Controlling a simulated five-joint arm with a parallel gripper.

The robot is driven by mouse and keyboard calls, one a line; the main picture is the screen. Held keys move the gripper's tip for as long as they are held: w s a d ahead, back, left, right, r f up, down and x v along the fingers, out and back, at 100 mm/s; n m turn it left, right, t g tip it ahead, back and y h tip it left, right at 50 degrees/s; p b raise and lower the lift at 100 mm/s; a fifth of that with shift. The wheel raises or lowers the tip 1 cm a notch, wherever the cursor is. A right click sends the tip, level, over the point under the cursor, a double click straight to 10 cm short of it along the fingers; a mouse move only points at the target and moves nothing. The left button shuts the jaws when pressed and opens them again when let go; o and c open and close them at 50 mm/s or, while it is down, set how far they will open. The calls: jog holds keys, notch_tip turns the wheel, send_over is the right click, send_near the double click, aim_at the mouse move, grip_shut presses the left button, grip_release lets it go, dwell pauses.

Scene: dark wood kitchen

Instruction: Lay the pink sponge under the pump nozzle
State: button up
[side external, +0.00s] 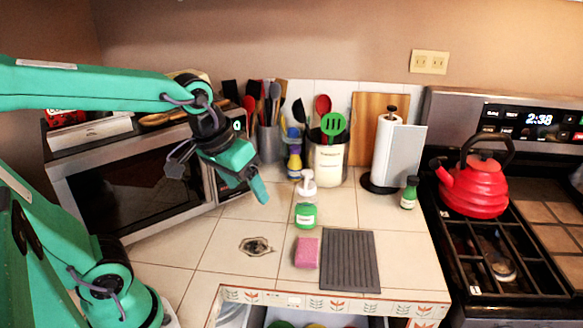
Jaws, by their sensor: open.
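The pink sponge (306,252) lies flat on the tiled counter, along the left edge of a dark ribbed mat. The pump bottle (305,215) stands upright just behind the sponge, with green contents and a white pump top (307,184). The direction of its nozzle is hard to tell at this size. My gripper (222,180) is open and empty, raised in the air to the left of the pump bottle and in front of the microwave. It is apart from both the sponge and the bottle.
The grey ribbed mat (350,260) lies right of the sponge. A small green bottle (409,193) and a paper towel holder (385,155) stand behind right. A microwave (140,180) is at left, the stove with a red kettle (474,185) at right. An open drawer (320,318) lies in front.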

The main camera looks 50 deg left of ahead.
jog(key=s, duration=0.1)
jog(key=s+m, duration=0.1)
jog(key=s+t, duration=0.1)
jog(key=shift+s+a+r+m, duration=0.25)
jog(key=shift+s+m, duration=0.05)
jog(key=shift+s, duration=0.05)
jog(key=shift+o, duration=0.3)
jog(key=shift+s+f+m, duration=0.1)
jog(key=shift+s+m, duration=0.2)
jog(key=shift+s, duration=0.25)
jog(key=shift+w, duration=0.15)
jog(key=n+g, duration=0.5)
jog(key=n, duration=0.4)
send_over(306, 247)
notch_tip(306, 247, down, 15)
jog(key=shift+a+f, duration=0.1)
jog(key=shift+f, duration=0.05)
jog(key=shift+w+f, duration=0.1)
jog(key=shift+f, duration=0.15)
jog(key=shift+f, duration=0.15)
jog(key=shift+f, duration=1.15)
